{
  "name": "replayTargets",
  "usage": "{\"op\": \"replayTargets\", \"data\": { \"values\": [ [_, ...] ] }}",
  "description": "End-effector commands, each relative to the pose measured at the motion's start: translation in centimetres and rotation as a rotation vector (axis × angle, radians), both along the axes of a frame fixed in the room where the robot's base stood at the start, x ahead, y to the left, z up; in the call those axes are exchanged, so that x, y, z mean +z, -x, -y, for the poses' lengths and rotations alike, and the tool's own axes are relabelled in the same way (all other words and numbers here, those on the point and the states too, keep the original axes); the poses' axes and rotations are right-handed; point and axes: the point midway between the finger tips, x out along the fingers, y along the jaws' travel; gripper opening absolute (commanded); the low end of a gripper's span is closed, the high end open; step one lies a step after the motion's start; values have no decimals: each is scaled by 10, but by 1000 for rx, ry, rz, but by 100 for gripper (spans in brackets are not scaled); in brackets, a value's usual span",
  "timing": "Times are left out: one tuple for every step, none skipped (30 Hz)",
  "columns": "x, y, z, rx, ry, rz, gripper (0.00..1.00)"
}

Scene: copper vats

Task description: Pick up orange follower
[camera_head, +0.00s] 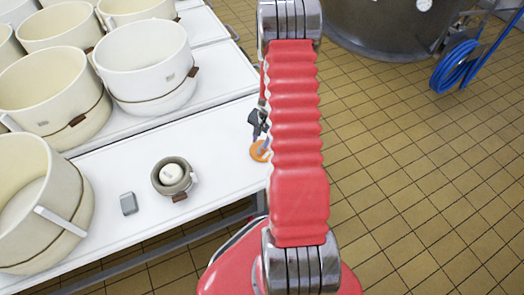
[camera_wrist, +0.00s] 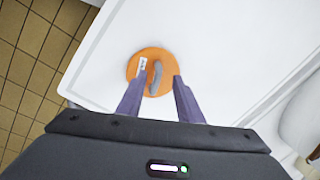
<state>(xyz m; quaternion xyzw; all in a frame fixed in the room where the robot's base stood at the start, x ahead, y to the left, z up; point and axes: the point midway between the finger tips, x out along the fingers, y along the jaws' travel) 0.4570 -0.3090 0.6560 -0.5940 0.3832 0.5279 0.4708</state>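The orange follower is a round orange disc (camera_wrist: 136,65) with a curved grey handle (camera_wrist: 155,76) and a small white label. It lies on the white table near its edge. In the head view the follower (camera_head: 259,152) is partly hidden behind my red arm. My gripper (camera_wrist: 158,82) is open and empty, pointing down at the disc. In the wrist view its two fingers appear on either side of the handle, over the near part of the disc. In the head view my gripper (camera_head: 257,124) is mostly hidden; I cannot tell its exact height above the disc.
The white table (camera_head: 112,170) also holds a small cream pot (camera_head: 171,176), a small grey block (camera_head: 128,203) and several large cream tubs (camera_head: 145,60). A large metal vat (camera_head: 380,25) and a blue hose (camera_head: 455,67) stand behind. Tiled floor (camera_head: 420,170) to the right is clear.

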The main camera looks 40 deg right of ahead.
Motion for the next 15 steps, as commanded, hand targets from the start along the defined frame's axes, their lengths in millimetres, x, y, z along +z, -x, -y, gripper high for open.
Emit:
{"op": "replayTargets", "data": {
  "values": [
    [-7, 0, 0, 1, -1, -1, 33],
    [-11, 1, 0, 1, -1, -2, 33],
    [-16, 0, 0, -1, -2, -2, 33],
    [-19, 0, 0, -1, -1, -2, 33],
    [-23, 0, 0, 0, -1, -1, 33],
    [-27, -1, -1, 1, -1, -2, 33],
    [-29, -2, -1, 1, -1, -1, 33],
    [-32, -2, -1, 0, -1, -1, 33],
    [-35, -3, -1, 0, 0, 0, 33],
    [-36, -3, -1, 0, 0, -1, 33],
    [-38, -3, -1, 0, 0, -1, 33],
    [-38, -3, -1, 0, 0, -1, 33],
    [-39, -3, -1, 1, 1, 0, 33],
    [-39, -3, 0, 1, 1, 0, 33],
    [-39, -3, 0, 1, 1, 0, 33]
  ]
}}
